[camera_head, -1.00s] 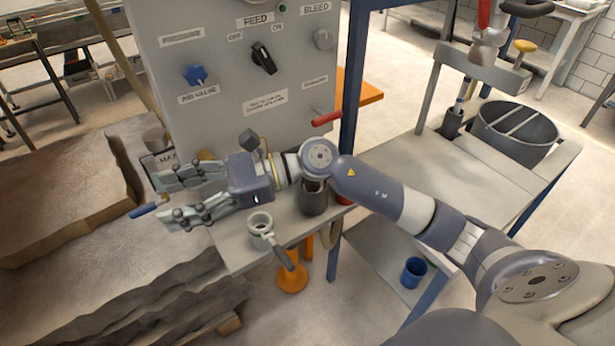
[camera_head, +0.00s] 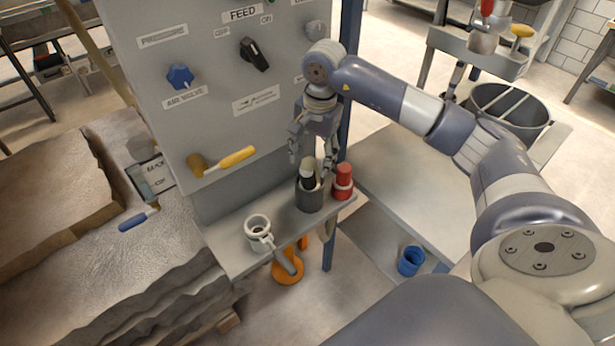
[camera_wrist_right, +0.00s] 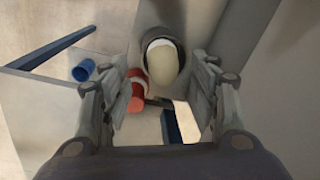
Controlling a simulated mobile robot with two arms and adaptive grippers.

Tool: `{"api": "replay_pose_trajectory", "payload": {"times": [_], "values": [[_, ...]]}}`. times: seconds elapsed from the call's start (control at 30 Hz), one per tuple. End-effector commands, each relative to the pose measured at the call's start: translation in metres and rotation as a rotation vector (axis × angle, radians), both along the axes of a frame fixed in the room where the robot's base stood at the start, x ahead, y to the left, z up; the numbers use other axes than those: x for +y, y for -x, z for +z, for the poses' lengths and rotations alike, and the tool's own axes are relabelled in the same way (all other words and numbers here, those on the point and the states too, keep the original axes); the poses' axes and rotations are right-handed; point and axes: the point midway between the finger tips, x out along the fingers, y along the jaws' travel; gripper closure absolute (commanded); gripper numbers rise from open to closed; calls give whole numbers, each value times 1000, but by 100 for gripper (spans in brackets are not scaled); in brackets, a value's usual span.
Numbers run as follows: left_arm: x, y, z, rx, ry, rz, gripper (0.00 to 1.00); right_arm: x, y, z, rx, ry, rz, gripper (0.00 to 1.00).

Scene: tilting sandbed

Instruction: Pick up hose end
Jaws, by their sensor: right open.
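No piece in view is clearly a hose end. A dark grey cup (camera_head: 310,199) on the ledge holds a rounded, black and cream piece (camera_head: 307,172). In the right wrist view, the cream top (camera_wrist_right: 163,62) sits inside the dark cup's rim. A red cylinder with a white band (camera_head: 343,182) stands right beside the cup; it also shows in the wrist view (camera_wrist_right: 136,92). My right gripper (camera_head: 311,163) points down just above the cup, open, with its fingers apart and nothing visibly held. My left gripper is not in view.
A grey panel (camera_head: 205,120) with knobs stands behind the ledge (camera_head: 228,250). A yellow-handled tool (camera_head: 235,158) is at the panel's lower part. A pale ring with a handle (camera_head: 258,230) lies on the ledge. A blue cup (camera_head: 411,260) is below right, and a blue post rises behind my gripper.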

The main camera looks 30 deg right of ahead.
Motion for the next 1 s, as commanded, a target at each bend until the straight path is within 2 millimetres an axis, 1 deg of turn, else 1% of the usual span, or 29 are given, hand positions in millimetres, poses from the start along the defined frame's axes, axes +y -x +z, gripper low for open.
{"api": "replay_pose_trajectory", "payload": {"times": [0.1, 0.27, 0.4, 0.53, 0.63, 0.83, 0.87, 0.9, 0.97, 1.0], "values": [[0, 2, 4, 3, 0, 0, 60, 1, -1, -13, 1, -2, 1, 44], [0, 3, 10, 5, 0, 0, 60, 2, -3, -23, 2, -2, 1, 44], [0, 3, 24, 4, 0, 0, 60, 1, -6, -43, 5, -4, 1, 44], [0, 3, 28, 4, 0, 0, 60, 1, -9, -61, 2, -4, 0, 44], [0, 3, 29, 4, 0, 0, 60, 2, -9, -68, -1, -3, 1, 44], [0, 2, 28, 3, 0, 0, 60, 1, -10, -69, -2, -3, 1, 44], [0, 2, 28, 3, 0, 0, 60, 1, -10, -69, -2, -3, 1, 46], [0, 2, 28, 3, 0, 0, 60, 1, -10, -69, -2, -3, 1, 55], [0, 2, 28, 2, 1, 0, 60, 1, -10, -69, -2, -3, 1, 69], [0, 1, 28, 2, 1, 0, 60, 1, -10, -69, -2, -3, 1, 78]]}}
